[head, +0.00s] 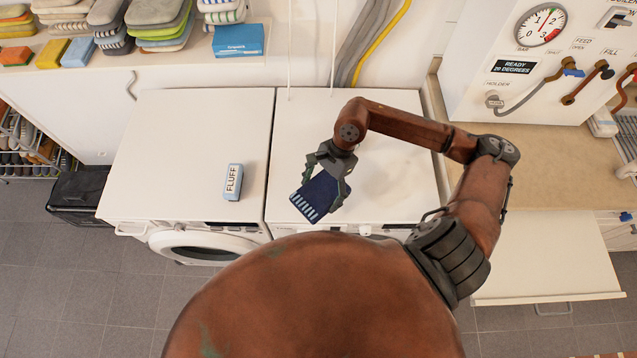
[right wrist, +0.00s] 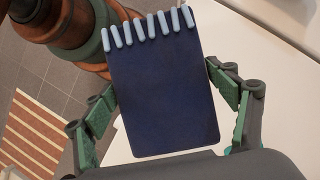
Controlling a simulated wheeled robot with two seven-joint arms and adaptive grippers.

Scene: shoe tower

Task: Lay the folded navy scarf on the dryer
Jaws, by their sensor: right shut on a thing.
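The folded navy scarf (head: 318,196), with a pale blue fringe along one short edge, is in my right gripper (head: 325,180). In the right wrist view the scarf (right wrist: 163,90) fills the space between the two green-padded fingers, which press on its long sides. It is over the front part of the right white machine's top (head: 385,150). I cannot tell whether it touches that top. A second white machine (head: 190,130) with a round front door stands to the left. No label shows which machine is the dryer. My left gripper is out of view.
A small pale blue block marked FLUFF (head: 233,182) stands on the left machine's top. A shelf behind holds folded textiles and a blue box (head: 238,40). The right machine's top around the scarf is clear. A gauge panel (head: 541,25) stands at right.

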